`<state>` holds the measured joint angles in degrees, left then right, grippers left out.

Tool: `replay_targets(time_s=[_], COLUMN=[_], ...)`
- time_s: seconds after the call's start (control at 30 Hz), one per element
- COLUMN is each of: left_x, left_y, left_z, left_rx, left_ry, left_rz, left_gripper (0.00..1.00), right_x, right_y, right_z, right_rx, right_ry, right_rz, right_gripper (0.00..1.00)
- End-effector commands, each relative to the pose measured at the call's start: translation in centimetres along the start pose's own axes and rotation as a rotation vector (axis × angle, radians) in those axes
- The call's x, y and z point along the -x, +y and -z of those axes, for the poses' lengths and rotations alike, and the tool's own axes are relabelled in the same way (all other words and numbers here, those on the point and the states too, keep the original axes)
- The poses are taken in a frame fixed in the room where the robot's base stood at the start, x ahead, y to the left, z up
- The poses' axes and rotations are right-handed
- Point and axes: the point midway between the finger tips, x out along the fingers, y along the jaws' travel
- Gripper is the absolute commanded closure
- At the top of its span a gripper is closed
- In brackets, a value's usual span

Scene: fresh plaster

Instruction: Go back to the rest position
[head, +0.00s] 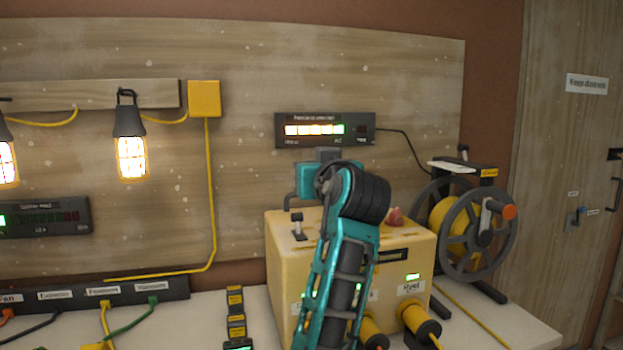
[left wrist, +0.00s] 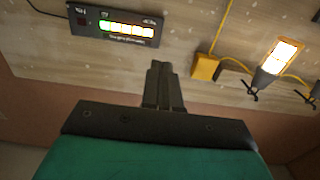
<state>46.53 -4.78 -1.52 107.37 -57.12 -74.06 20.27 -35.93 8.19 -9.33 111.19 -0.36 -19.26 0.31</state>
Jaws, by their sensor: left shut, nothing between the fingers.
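My left arm (head: 340,265), teal with dark joints, rises from the bottom of the head view in front of the yellow box. Its gripper (head: 327,155) points toward the wall just below the display panel, largely hidden behind my wrist. In the left wrist view the dark fingers of my left gripper (left wrist: 161,72) are together with nothing between them. They stand in front of the board, apart from the lit display (left wrist: 125,29) and the small yellow junction box (left wrist: 205,67). My right gripper is in neither view.
A yellow box (head: 285,232) with plugs stands on the white bench (head: 205,305), close behind my arm. A cable reel (head: 468,228) is to its right. A power strip (head: 60,294) with cables lies left. Caged lamps (head: 131,150) hang at upper left.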

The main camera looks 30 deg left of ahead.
Motion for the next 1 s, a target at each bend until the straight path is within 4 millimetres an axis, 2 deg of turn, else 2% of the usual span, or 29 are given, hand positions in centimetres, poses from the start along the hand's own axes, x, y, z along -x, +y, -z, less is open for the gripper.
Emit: replay_targets(time_s=[0.47,0.57,0.67,0.77,0.87,1.0], left_x=[0.0,0.0,0.1,0.8,2.2,5.4], left_y=[0.0,0.1,0.2,0.2,-0.1,-1.4], left_z=[0.0,-0.8,-3.6,-8.8,-14.9,-23.0], left_rx=[0.000,-0.009,-0.046,-0.111,-0.190,-0.298], left_ry=[0.000,-0.011,-0.055,-0.137,-0.242,-0.395], left_rz=[-0.001,-0.008,-0.036,-0.090,-0.166,-0.280], left_gripper=[1.00,1.00,1.00,1.00,1.00,1.00], right_x=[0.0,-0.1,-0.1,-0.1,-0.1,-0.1], right_y=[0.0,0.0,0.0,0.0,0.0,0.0], right_z=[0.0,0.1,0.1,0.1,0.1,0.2], right_rx=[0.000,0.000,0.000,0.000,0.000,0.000], right_ry=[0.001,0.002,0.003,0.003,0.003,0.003], right_rz=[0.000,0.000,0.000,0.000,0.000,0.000], right_gripper=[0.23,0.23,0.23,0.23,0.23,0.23])
